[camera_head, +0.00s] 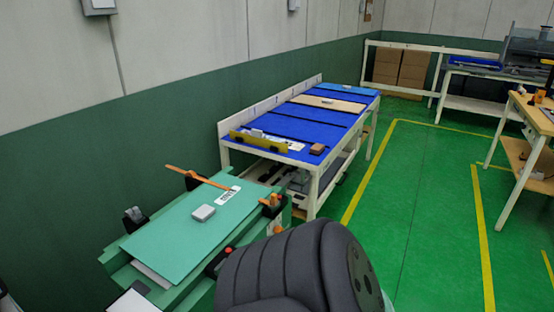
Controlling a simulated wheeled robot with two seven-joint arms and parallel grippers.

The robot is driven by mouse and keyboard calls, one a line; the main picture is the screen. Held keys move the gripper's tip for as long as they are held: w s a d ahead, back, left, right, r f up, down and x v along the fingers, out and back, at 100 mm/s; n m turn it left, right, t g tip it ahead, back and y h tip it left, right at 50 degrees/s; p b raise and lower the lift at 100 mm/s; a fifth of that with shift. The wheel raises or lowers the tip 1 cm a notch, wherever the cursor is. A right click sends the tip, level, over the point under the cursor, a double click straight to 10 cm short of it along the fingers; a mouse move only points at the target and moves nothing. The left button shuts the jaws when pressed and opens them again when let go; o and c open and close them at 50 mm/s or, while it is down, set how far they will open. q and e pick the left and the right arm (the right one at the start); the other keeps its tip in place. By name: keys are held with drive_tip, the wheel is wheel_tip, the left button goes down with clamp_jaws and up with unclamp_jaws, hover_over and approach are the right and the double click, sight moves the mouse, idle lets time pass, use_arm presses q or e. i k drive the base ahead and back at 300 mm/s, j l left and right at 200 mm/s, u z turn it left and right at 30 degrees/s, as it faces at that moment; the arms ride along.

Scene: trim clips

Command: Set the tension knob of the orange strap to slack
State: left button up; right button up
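The orange strap (200,177) runs as a thin band over the far end of a green panel (165,238). It goes from a dark clamp (191,181) at the panel's far edge towards a white printed label (227,196). Small orange parts (274,199) sit on a dark fitting at the panel's right corner, and another orange spot (278,228) is just below. Which of these is the tension knob, and its setting, is too small to tell. Neither gripper is in view.
A grey box (203,212) lies on the panel. A dark clamp (134,217) stands at its left edge. A large dark ribbed shape (285,272) hides the panel's near right side. A blue-topped table (325,124) stands behind. Green floor (420,220) is clear at right.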

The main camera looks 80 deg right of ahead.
sight(277, 230)
drive_tip(key=z, duration=2.35)
